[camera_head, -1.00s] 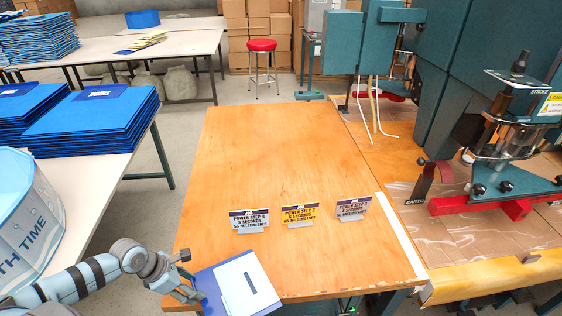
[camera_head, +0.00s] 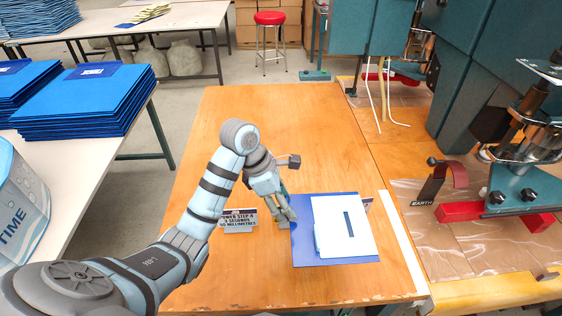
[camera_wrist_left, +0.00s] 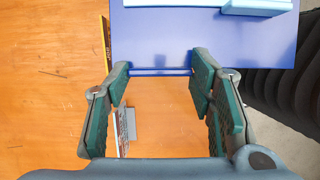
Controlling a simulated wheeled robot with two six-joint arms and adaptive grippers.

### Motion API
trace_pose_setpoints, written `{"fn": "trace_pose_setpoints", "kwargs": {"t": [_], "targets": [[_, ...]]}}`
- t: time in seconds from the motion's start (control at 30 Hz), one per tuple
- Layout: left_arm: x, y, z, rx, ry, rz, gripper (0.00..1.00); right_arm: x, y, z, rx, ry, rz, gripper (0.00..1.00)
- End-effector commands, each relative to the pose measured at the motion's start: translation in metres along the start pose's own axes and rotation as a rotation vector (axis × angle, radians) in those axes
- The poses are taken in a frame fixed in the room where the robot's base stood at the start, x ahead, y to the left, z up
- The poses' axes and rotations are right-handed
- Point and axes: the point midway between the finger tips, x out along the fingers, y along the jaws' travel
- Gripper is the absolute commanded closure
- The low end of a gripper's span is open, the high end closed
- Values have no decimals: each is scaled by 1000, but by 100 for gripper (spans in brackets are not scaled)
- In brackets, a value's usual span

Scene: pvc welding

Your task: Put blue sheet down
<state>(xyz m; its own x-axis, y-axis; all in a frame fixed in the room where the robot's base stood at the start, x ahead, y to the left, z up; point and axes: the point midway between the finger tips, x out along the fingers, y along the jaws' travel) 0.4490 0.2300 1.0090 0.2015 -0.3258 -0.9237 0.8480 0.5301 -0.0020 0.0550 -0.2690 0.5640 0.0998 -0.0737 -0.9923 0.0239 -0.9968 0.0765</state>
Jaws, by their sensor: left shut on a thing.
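The blue sheet (camera_head: 338,261) is over the right front part of the wooden table, with a white panel (camera_head: 335,228) bearing a dark slot on top. My left gripper (camera_head: 289,213) is shut on the sheet's left edge. In the left wrist view, the gripper's fingers (camera_wrist_left: 160,74) meet the edge of the blue sheet (camera_wrist_left: 180,38). I cannot tell whether the sheet touches the table or hangs just above it. My right gripper is not in view.
The wooden table (camera_head: 270,125) is clear at the back. A small sign (camera_head: 238,221) stands left of the gripper; the sheet mostly hides others. A welding machine (camera_head: 518,185) stands at right. Stacked blue sheets (camera_head: 90,100) lie on the left table.

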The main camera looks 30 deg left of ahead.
Motion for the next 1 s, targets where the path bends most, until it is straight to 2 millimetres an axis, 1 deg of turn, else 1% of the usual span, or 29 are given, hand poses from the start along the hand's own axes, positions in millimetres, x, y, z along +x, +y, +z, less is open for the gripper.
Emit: {"fn": "trace_pose_setpoints", "kwargs": {"t": [0.07, 0.17, 0.27, 0.3, 0.4, 0.43, 0.47, 0.5, 0.6, 0.73, 0.9, 1.0], "targets": [[0, 0, 1, 1, 0, -1, 95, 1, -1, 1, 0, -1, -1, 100], [12, 0, -5, 0, 0, -1, 95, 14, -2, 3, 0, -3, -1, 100], [42, 0, -18, 0, 1, -1, 95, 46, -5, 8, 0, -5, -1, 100], [57, 0, -24, 0, 1, -1, 95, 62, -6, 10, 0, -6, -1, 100], [93, 0, -39, 0, 1, -1, 95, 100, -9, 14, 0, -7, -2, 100], [101, -1, -42, -2, 2, -4, 95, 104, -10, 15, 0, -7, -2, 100], [105, -2, -44, -3, 3, -8, 95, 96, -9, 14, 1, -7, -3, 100], [115, -2, -48, -3, 3, -7, 95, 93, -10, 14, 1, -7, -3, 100], [135, -1, -56, -1, 2, -5, 95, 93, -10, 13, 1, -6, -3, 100], [151, -1, -62, 0, 0, -3, 95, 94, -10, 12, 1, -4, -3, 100], [181, -1, -76, 0, 1, -3, 95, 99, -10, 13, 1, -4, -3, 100], [185, -1, -77, 1, 1, -1, 95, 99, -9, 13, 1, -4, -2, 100]]}}
